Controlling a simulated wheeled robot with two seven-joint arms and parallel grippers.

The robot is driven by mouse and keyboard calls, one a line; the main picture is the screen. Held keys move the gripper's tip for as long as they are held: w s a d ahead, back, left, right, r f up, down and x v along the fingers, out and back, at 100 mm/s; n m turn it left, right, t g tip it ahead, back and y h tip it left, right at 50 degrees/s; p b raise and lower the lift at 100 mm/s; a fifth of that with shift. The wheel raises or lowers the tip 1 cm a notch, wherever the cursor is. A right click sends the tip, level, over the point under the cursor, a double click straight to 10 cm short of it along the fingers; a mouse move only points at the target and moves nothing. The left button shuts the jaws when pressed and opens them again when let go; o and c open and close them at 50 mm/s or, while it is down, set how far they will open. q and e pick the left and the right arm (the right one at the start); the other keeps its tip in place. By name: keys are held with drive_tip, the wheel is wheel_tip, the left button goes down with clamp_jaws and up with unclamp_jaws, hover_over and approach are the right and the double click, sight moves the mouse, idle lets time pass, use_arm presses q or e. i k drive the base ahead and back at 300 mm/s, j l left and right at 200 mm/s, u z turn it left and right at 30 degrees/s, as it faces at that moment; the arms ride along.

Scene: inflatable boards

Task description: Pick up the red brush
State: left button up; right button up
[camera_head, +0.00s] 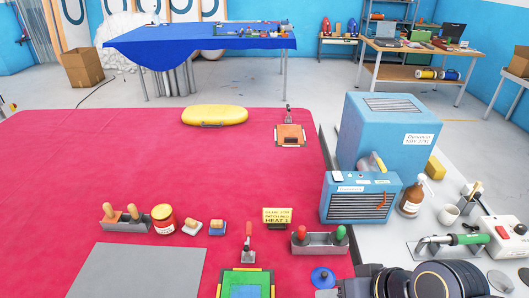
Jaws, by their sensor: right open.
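A grey metal holder (319,249) stands near the front edge of the red table. An upright red handle (302,233), which looks like the red brush, stands in its left part. A green handle (340,233) stands in its right part. The brush's lower end is hidden in the holder. My right gripper (352,287) enters at the bottom edge, below and to the right of the holder and apart from it. It is open, though its fingertips are hard to make out. My left gripper is not in view.
A yellow sign (277,216) stands behind the holder. A red-handled clamp (248,246) is on its left and a blue disc (322,278) in front. A blue heater box (359,199) stands to the right. A soldering iron (455,241) and bottle (411,197) occupy the grey bench.

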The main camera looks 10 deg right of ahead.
sight(300, 237)
drive_tip(key=l+u, duration=0.4)
drive_tip(key=k+l+u, duration=0.1)
drive_tip(key=u, duration=0.35)
